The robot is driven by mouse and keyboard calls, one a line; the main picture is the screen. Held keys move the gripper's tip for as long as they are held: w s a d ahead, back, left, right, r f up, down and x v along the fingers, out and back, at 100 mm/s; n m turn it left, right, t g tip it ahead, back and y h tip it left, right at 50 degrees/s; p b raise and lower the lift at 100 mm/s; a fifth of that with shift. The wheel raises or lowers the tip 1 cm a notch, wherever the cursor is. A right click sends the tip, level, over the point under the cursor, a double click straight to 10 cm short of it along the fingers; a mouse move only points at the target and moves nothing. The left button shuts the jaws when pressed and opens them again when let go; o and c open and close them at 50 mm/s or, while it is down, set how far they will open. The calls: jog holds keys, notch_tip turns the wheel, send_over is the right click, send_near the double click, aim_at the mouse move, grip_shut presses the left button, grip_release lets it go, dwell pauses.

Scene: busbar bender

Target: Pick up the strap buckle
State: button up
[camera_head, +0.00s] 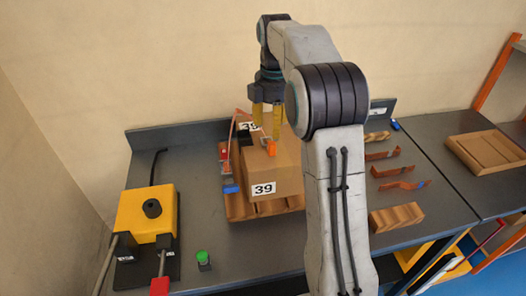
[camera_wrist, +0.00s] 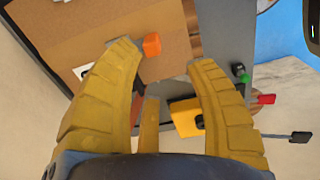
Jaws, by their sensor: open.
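The strap buckle appears to be the small orange block (camera_head: 271,147) on top of the cardboard box (camera_head: 275,178). It also shows in the wrist view (camera_wrist: 152,44), close to the tip of the left-hand finger. My gripper (camera_head: 267,131) is open, with its yellow fingers pointing down over the box top near the buckle. In the wrist view the gap between the fingertips (camera_wrist: 163,57) holds nothing. I cannot tell whether a finger touches the buckle.
The box sits on a wooden pallet (camera_head: 240,208) on the grey bench. A yellow machine (camera_head: 146,212) with levers and a green button (camera_head: 203,257) stand left. Bent copper bars (camera_head: 403,185) and a wooden block (camera_head: 396,217) lie right of my arm. A wooden tray (camera_head: 483,152) is farther right.

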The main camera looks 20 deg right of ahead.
aim_at(271, 143)
jog(key=shift+w+f, duration=0.25)
jog(key=shift+f, duration=0.15)
jog(key=shift+w+d+f+n, duration=0.15)
jog(key=shift+f+n, duration=0.15)
jog(key=shift+f, duration=0.3)
jog(key=shift+w+f, duration=0.15)
jog(key=shift+f, duration=3)
jog(key=shift+o, duration=0.2)
grip_shut()
